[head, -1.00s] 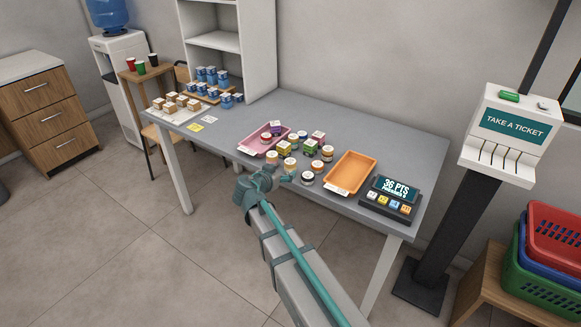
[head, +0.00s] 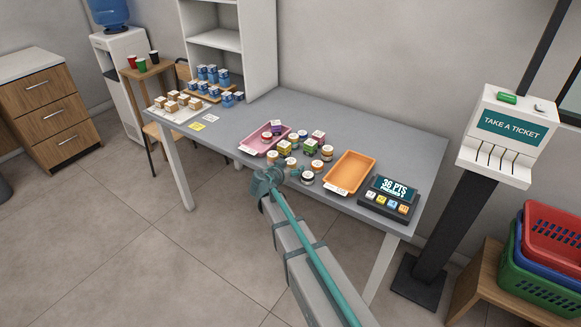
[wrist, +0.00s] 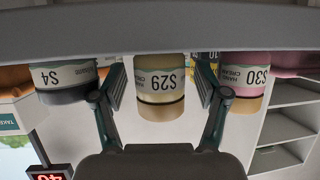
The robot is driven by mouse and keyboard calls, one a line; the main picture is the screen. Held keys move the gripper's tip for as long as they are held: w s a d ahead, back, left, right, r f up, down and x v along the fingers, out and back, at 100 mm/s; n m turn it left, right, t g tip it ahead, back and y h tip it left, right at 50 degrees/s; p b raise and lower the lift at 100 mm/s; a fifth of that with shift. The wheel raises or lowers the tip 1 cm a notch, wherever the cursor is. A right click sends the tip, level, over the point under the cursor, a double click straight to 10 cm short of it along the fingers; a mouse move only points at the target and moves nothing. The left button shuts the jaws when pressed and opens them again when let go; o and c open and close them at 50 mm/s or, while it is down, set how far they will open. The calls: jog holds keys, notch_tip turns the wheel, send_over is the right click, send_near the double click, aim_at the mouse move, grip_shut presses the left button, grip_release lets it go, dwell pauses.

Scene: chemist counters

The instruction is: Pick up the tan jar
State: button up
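In the wrist view, which is upside down, a tan jar (wrist: 160,88) labelled S29 hangs mid-frame between the two fingers of my gripper (wrist: 161,82). The fingers are apart, with a visible gap on each side of the jar, so my gripper is open. In the head view my gripper (head: 270,178) is at the front edge of the grey table, close to the front jars. I cannot tell for sure which small jar there is the tan one, as my gripper and arm partly block that spot.
An orange tray (head: 350,172), a pink tray (head: 245,150) and a points display (head: 390,197) stand on the table (head: 330,125). Free table lies behind them.

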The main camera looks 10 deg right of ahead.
jog(key=c, duration=1.1)
jog(key=shift+r, duration=0.1)
